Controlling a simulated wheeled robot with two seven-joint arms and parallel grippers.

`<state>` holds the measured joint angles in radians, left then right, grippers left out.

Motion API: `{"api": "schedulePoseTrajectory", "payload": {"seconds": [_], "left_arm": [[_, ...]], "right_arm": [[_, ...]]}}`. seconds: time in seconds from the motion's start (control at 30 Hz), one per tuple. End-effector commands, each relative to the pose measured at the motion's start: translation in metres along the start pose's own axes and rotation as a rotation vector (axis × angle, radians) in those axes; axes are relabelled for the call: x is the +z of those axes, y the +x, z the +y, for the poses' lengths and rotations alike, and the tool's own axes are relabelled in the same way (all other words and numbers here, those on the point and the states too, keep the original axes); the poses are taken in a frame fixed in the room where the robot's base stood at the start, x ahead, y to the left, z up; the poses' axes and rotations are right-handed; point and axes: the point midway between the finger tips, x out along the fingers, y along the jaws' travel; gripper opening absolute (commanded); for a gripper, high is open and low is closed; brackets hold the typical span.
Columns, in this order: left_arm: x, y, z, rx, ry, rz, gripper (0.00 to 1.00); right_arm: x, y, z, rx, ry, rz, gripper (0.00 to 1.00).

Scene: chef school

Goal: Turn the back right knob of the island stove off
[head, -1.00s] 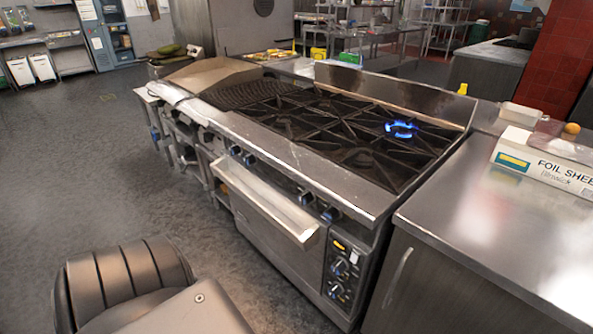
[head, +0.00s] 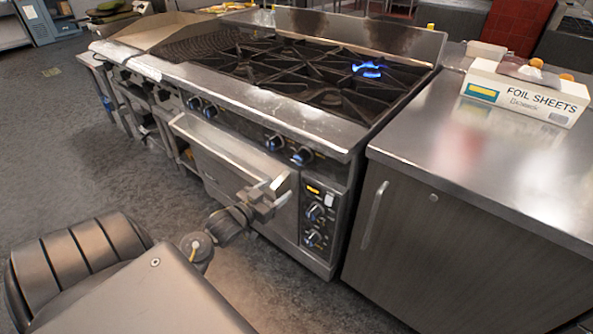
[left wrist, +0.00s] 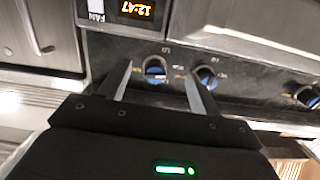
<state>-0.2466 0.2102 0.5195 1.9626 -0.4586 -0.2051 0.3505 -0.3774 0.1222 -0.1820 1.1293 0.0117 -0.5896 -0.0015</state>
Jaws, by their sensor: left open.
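The stove (head: 250,107) has a blue flame (head: 367,72) on its back right burner. Its front strip carries several black knobs; the two rightmost are the right one (head: 302,155) and the one left of it (head: 275,143). My left gripper (head: 277,187) is open in front of the oven door, below these two. In the left wrist view, which looks upside down, the rightmost knob (left wrist: 155,70) appears between the open fingers (left wrist: 160,82), with no visible contact. The second knob (left wrist: 207,75) is just beside the right-hand finger. My right gripper is out of view.
The oven door handle (head: 225,155) juts out beside my left gripper. An oven panel with a lit display (head: 313,189) and two knobs lies below the stove knobs. A steel counter (head: 480,160) with a foil box (head: 525,92) stands at right.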

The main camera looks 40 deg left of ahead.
Motion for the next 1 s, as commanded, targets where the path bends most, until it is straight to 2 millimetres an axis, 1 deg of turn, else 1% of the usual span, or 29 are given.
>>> {"api": "schedulePoseTrajectory", "payload": {"seconds": [0.03,0.1,0.13,0.23,0.37,0.47,0.8,0.9,1.0], "left_arm": [[-0.016,-0.003,-0.002,0.002,0.019,0.037,0.63],[-0.033,-0.006,-0.003,0.004,0.036,0.070,0.63],[-0.038,-0.007,-0.003,0.005,0.041,0.078,0.63],[-0.045,-0.009,-0.003,0.007,0.047,0.091,0.63],[-0.046,-0.005,-0.003,0.007,0.046,0.091,0.63],[-0.047,0.006,-0.003,0.006,0.045,0.092,0.63],[-0.051,0.067,-0.002,0.006,0.043,0.090,0.63],[-0.053,0.082,-0.003,0.005,0.044,0.090,0.63],[-0.053,0.091,-0.002,0.005,0.044,0.090,0.63]], "right_arm": [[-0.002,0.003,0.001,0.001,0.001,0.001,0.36],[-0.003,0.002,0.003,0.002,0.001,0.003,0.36],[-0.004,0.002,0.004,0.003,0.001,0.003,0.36],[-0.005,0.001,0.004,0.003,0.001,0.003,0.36],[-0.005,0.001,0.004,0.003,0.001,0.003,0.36],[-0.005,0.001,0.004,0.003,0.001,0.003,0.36],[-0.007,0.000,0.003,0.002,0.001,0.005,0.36],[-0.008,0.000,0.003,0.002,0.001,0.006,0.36],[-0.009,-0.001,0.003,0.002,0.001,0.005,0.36]]}}
